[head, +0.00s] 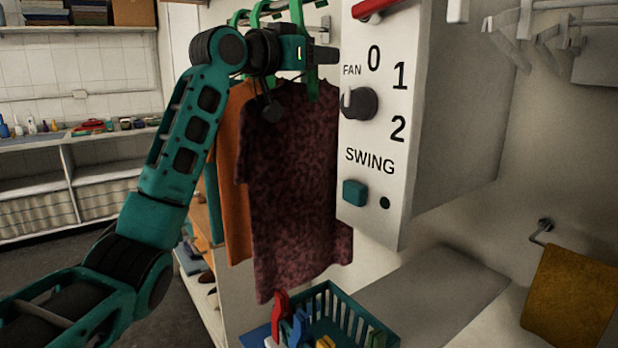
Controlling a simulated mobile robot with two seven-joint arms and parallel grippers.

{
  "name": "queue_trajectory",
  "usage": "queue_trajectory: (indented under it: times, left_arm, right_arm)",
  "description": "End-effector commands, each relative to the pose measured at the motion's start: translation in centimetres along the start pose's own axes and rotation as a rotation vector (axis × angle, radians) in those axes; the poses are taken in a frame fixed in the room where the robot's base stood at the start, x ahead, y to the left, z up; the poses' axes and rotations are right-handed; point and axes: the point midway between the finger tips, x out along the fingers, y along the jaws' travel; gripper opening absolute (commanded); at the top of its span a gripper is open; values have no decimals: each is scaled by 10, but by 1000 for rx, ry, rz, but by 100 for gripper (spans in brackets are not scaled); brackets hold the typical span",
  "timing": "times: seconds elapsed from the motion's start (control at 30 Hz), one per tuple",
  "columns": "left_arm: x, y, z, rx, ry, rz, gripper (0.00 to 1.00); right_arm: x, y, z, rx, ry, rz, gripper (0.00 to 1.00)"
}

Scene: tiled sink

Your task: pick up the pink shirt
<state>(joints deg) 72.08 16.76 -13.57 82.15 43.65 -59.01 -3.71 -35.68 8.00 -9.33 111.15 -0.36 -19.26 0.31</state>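A dark pinkish, mottled shirt (295,190) hangs on a green hanger from a rail at the upper middle. It is the only shirt in view with a pinkish colour. My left arm comes in from the left, and my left gripper (328,56) is level with the hanger, just above the shirt's neck. Its fingers point right and are seen from the side, so I cannot tell whether they are open or whether they touch the hanger. My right gripper is out of view.
An orange shirt (236,180) hangs close behind on the left. A white control box (450,120) with a knob juts out on the right. A teal basket (365,322) with clothespins stands below. A mustard towel (570,300) hangs at lower right.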

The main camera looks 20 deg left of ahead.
Motion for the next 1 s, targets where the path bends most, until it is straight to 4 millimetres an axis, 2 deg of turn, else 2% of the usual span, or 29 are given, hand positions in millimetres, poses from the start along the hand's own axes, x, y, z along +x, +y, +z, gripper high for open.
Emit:
queue_trajectory:
  times: [0.07, 0.47, 1.0]
  left_arm:
    - [0, 0, 0, 0, 0, 0, 38]
    - [0, 0, 0, -1, 0, 0, 0]
    - [0, 0, 0, -1, -1, 0, 0]
  right_arm:
    - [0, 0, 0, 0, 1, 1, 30]
    - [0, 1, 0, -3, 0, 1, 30]
    - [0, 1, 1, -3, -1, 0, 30]
